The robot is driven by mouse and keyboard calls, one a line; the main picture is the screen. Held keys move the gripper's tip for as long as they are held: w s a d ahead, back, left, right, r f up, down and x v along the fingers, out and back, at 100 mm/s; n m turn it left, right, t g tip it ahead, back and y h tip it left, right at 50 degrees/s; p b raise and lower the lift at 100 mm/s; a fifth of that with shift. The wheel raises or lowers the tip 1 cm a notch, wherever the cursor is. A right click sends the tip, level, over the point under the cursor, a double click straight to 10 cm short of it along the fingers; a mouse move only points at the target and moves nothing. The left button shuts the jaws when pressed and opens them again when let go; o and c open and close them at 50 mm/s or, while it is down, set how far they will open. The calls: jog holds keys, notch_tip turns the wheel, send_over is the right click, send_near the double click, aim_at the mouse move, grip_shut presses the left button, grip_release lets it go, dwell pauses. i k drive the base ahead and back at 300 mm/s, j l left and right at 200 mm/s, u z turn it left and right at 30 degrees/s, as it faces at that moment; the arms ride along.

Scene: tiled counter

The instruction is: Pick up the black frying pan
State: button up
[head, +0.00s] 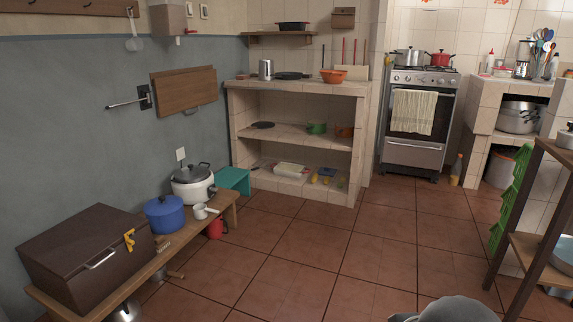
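A black frying pan (290,76) appears to lie flat on top of the tiled counter (300,88), between a metal pot and an orange bowl. Another dark, shallow pan (293,26) sits on the wall shelf above. A small dark pan-like item (263,125) lies on the counter's middle shelf. These items are far off and small, so handle details are hard to tell. My gripper is not in view.
A metal pot (265,69) and an orange bowl (333,76) flank the pan. A low wooden bench (182,238) with a brown box (85,255), blue pot (167,214) and white cooker (193,187) lines the left wall. A wooden rack (528,225) stands right. The tiled floor (310,240) between is clear.

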aim_at(286, 76)
jog(key=i, duration=2.5)
